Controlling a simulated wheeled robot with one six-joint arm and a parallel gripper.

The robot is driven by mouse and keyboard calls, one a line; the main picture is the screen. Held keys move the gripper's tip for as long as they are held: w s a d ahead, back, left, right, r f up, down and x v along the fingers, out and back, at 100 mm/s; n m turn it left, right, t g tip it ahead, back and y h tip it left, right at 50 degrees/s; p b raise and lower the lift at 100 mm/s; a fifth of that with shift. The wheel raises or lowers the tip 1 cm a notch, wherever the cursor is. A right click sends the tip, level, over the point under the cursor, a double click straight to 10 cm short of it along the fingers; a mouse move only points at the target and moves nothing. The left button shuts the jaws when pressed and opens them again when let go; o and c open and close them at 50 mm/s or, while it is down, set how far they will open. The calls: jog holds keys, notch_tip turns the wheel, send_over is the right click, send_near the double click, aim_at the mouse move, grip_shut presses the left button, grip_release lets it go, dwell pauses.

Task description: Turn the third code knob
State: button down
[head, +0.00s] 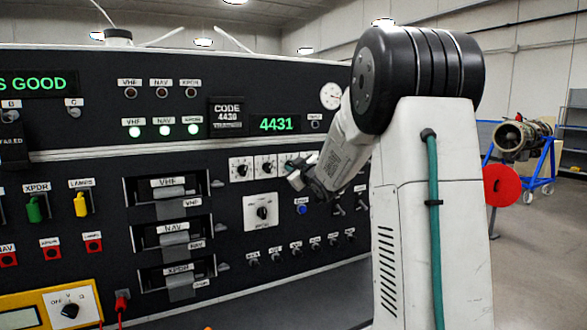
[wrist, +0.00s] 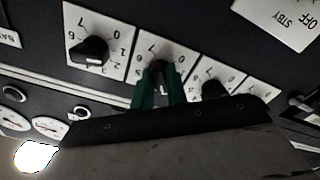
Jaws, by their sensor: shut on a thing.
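The code knobs sit in a row of white dial plates on the black panel. The third code knob (wrist: 159,68) is between the green fingers of my gripper (wrist: 159,88), which is shut on it. In the head view my gripper (head: 297,176) reaches the right part of this row and partly hides it. The first knob (head: 241,169) and second knob (head: 265,168) show there. The wrist view is upside down, so the fourth knob (wrist: 92,49) shows to the left.
A CODE plate (head: 227,116) with small, hard-to-read digits is left of the display. The XPDR mode knob (head: 262,212) is below the code knobs. A blue button (head: 302,209) and toggle switches are close below my gripper. Handled drawers (head: 172,235) are at the left.

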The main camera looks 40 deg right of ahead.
jog(key=shift+f+m, duration=0.1)
jog(key=shift+m, duration=1.2)
jog(key=c, duration=1.4)
grip_release()
jog(key=shift+s, duration=0.1)
jog(key=v, duration=0.7)
jog(key=shift+s, duration=0.35)
